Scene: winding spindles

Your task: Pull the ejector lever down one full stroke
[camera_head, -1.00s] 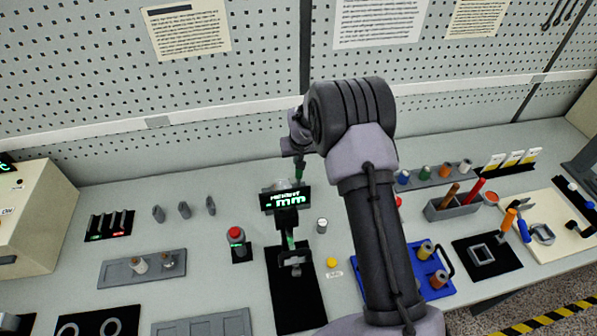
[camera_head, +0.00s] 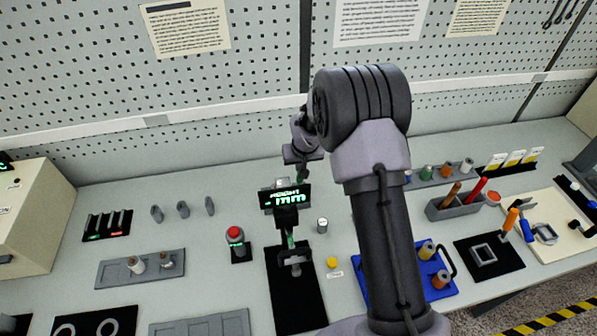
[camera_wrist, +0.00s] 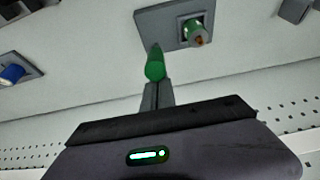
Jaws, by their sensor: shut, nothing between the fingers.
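A green rounded handle (camera_wrist: 155,66), which looks like the ejector lever's grip, stands just past my fingertips in the wrist view. My gripper (camera_wrist: 157,86) is shut with nothing between its fingers. Its tips overlap the handle's near end in the picture; I cannot tell whether they touch it. In the head view my wrist is above and behind the black device with the green "mm" display (camera_head: 288,197), and my fingers are mostly hidden. A dark fixture with a short bar (camera_head: 294,258) sits below the display on a black mat (camera_head: 297,292).
A red button (camera_head: 235,233) stands left of the device. A small white-topped cylinder (camera_head: 322,225) and a yellow button (camera_head: 332,263) stand to its right. A blue tray (camera_head: 442,291) with spools lies beyond my forearm. A pegboard wall (camera_head: 240,100) rises behind the bench.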

